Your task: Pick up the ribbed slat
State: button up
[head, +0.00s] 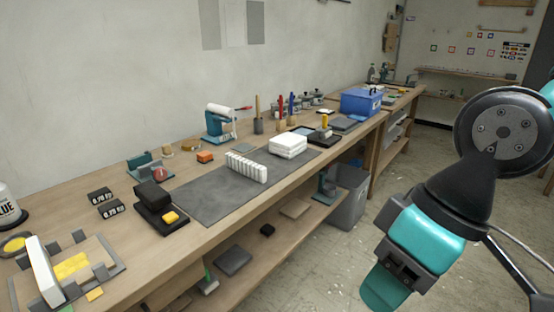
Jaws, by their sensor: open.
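The ribbed slat (246,168) is a white block with a row of vertical ribs. My gripper (384,288) hangs at the lower right of the head view, over the floor in front of the bench. It is open, well apart from the slat, and nothing shows in it. Its fingertips are only partly visible.
A black block on a tray (153,198) is left of the mat. A blue box (361,101) is farther back. The mat's front part is clear.

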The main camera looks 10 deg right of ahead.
aim_at(254, 171)
jog(key=z, duration=0.35)
jog(key=i, duration=1.55)
jog(key=u, duration=0.9)
jog(key=i, duration=0.5)
jog(key=u, duration=0.3)
